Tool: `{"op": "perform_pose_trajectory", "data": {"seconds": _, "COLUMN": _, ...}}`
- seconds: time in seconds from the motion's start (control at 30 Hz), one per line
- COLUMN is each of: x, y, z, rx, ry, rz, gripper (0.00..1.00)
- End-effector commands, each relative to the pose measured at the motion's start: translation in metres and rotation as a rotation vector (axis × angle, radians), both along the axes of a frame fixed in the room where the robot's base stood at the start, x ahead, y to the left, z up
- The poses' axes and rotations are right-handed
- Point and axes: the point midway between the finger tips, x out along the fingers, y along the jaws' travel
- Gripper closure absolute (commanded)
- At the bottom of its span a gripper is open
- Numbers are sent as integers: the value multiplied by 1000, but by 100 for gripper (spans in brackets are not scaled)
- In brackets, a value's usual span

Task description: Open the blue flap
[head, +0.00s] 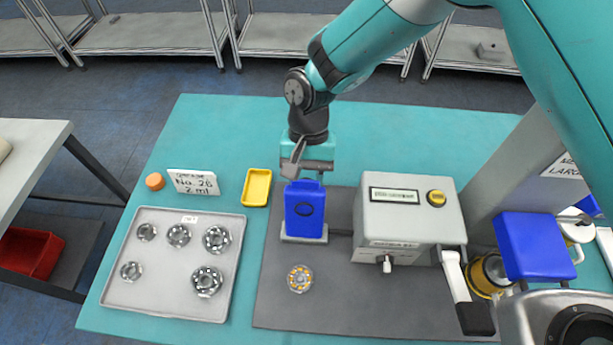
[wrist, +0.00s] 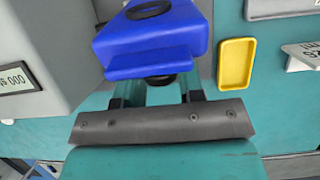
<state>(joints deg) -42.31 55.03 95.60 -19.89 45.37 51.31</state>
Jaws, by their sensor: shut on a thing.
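The blue flap (head: 304,212) stands at the centre of the head view on a small grey base on the dark mat. A dark ring mark shows on its face, and a narrow tab is at its far end. It also fills the top of the wrist view (wrist: 155,40), tab towards me. My gripper (head: 306,178) is at the tab, behind the flap, and is shut on it. In the wrist view my gripper's fingers (wrist: 160,90) pass under the tab, which hides their tips.
A grey device (head: 408,220) with a display and a yellow button stands close on the right. A yellow tray (head: 257,188), white label card (head: 194,182) and bearing tray (head: 130,290) lie left. Another blue part (head: 537,246) is far right.

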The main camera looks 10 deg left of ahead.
Motion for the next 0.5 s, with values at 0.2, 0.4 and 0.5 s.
{"op": "perform_pose_trajectory", "data": {"seconds": 0.2, "x": -14, "y": 0, "z": 9, "rx": 9, "ry": -100, "rz": 3, "gripper": 100}}
{"op": "perform_pose_trajectory", "data": {"seconds": 0.4, "x": -22, "y": 0, "z": 13, "rx": 9, "ry": -97, "rz": 2, "gripper": 100}}
{"op": "perform_pose_trajectory", "data": {"seconds": 0.5, "x": -22, "y": 0, "z": 13, "rx": 8, "ry": -96, "rz": 2, "gripper": 100}}
